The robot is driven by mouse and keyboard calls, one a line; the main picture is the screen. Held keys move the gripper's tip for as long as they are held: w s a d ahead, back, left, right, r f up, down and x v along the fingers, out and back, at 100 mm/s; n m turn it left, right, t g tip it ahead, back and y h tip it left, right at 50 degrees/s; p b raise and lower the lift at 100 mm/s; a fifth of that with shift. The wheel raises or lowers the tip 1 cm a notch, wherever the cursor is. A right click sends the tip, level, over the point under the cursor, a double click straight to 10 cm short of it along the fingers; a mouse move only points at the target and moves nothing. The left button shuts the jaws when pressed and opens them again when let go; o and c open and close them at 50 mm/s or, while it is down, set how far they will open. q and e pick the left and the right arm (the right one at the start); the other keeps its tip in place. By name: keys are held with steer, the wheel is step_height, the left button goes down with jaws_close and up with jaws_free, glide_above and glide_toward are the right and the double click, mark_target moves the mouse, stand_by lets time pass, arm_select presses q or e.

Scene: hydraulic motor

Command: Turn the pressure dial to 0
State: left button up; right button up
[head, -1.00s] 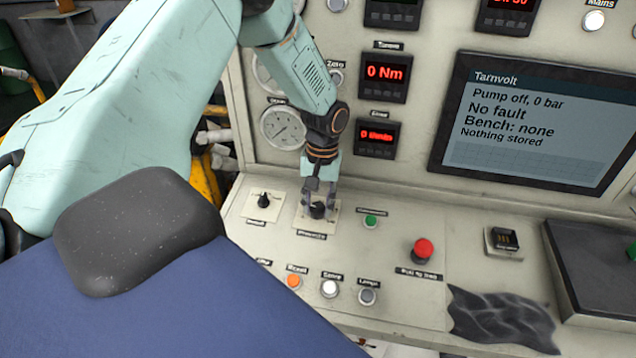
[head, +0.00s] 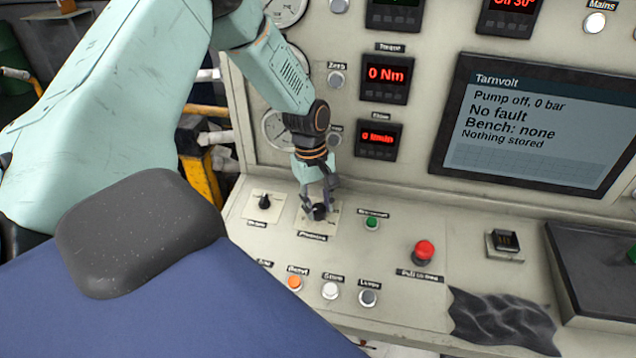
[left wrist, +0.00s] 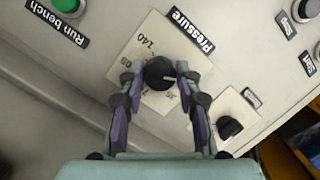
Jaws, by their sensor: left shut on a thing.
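The pressure dial is a small black knob (head: 319,212) on a pale square plate on the sloping panel. It also shows in the left wrist view (left wrist: 159,73), under the label "Pressure". Its white pointer mark is turned toward the lower right of that view. Printed numbers such as 140 show on the plate; others are partly covered by the fingers. My left gripper (head: 319,204) is shut on the dial, one fingertip on each side, as the left wrist view (left wrist: 157,77) shows. My right gripper is out of view.
Another black knob (head: 264,202) stands close to the left. A green button (head: 371,222) and a red mushroom button (head: 424,252) lie to the right. The screen (head: 540,122) reads "Pump off, 0 bar" and "No fault". Several small buttons line the front.

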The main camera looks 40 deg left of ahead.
arm_select(q)
steer(key=shift+s+d+f, duration=0.1)
steer(key=shift+s, duration=0.05)
stand_by(0.3)
steer(key=o, duration=1.2)
steer(key=shift+c, duration=0.2)
step_height(320, 180, up, 12)
steer(key=a, duration=0.1)
steer(key=shift+a, duration=0.35)
